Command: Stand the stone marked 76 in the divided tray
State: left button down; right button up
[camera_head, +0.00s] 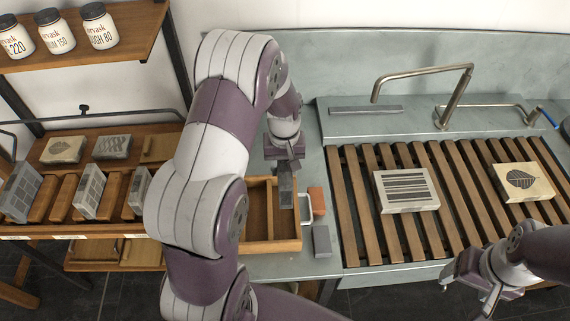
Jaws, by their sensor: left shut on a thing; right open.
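A wooden divided tray (271,246) stands on the grey counter in the middle, partly hidden behind my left arm. It has a divider and a metal handle on its right side. My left gripper (285,166) is over the tray's right part, pointing down, shut on a narrow grey slab (286,188). The slab hangs upright; I cannot tell whether it touches the tray. No number 76 is readable on any stone. My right gripper (490,290) is open and empty at the lower right, in front of the slatted sink.
A stone with a striped print (406,190) and one with a leaf print (523,181) lie on wooden slats (400,238). A grey block (321,241) and an orange block (317,201) lie beside the tray. A left rack (60,208) holds several stones. A tap (440,118) rises behind.

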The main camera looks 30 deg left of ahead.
pick_arm(q)
jog(key=shift+s+b, duration=0.3)
jog(key=shift+s, duration=0.15)
jog(key=shift+s+f+b, duration=0.2)
jog(key=shift+f+b, duration=0.1)
jog(key=shift+f, duration=0.05)
jog(key=f+b, duration=0.2)
jog(key=f, duration=0.1)
jog(key=f+b, duration=0.1)
jog(key=shift+w+f+b, duration=0.25)
jog(key=shift+w+b, duration=0.05)
jog(key=shift+w, duration=0.1)
notch_tip(320, 180, down, 10)
jog(key=b, duration=0.6)
jog(key=shift+b, duration=0.4)
pick_arm(e)
notch_tip(320, 180, down, 11)
jog(key=s, duration=0.1)
jog(key=shift+f, duration=0.2)
pick_arm(q)
jog(key=shift+s+f+b, duration=0.15)
jog(key=shift+f+b, duration=0.15)
jog(key=shift+f, duration=0.15)
pick_arm(e)
jog(key=shift+f, duration=0.3)
